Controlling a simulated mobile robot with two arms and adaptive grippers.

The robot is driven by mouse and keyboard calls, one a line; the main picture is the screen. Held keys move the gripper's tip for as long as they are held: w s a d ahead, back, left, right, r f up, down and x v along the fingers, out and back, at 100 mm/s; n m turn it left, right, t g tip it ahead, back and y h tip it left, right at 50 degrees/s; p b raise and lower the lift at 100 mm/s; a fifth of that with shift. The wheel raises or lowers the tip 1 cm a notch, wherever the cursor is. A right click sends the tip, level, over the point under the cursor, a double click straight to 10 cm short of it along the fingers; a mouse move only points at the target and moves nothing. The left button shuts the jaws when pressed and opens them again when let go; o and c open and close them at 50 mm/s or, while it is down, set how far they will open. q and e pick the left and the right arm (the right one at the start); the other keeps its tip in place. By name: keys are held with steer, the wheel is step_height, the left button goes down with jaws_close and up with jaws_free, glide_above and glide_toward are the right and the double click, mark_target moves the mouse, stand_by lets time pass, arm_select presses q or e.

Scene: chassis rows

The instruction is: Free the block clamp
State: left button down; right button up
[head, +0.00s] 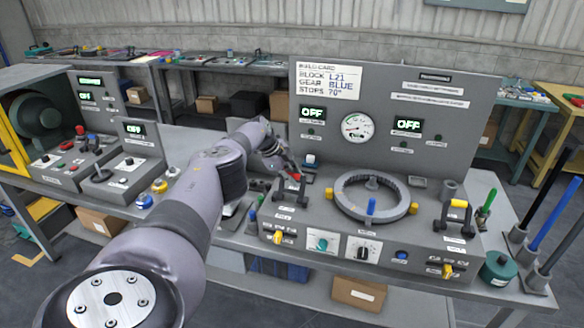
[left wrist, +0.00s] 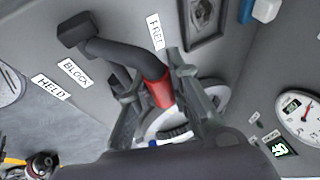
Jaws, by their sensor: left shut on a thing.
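The block clamp (head: 283,196) is a dark lever at the left of the grey bench panel, with a red grip. My left gripper (head: 287,174) is shut on the red grip. In the left wrist view, the clamp (left wrist: 113,57) is a dark arched bar, and its red band (left wrist: 159,93) lies between the fingers of the left gripper (left wrist: 152,76). A FREE label (left wrist: 155,32) is near the grip end. BLOCK (left wrist: 75,72) and HELD (left wrist: 50,88) labels lie along the other side. My right gripper is not in view.
A round ring fixture (head: 345,207) with a blue peg stands right of the clamp. A similar lever with a yellow grip (head: 458,204) is farther right. An upright panel (head: 440,130) with OFF displays and a gauge (head: 357,126) rises behind. Tall rods (head: 553,215) stand at the right edge.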

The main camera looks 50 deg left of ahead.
arm_select(q)
steer(key=shift+d, duration=0.1)
steer(key=c, duration=1.5)
jaws_free()
steer(key=shift+w, duration=0.2)
steer(key=shift+o, duration=0.2)
steer(key=shift+s, duration=0.15)
steer(key=shift+r, duration=0.15)
steer(key=shift+s+a+r, duration=0.25)
steer(key=shift+a+r, duration=0.05)
steer(key=shift+r, duration=0.2)
steer(key=v, duration=1)
steer(key=shift+s+r, duration=0.15)
steer(key=shift+s, duration=0.05)
steer(key=shift+d, duration=0.15)
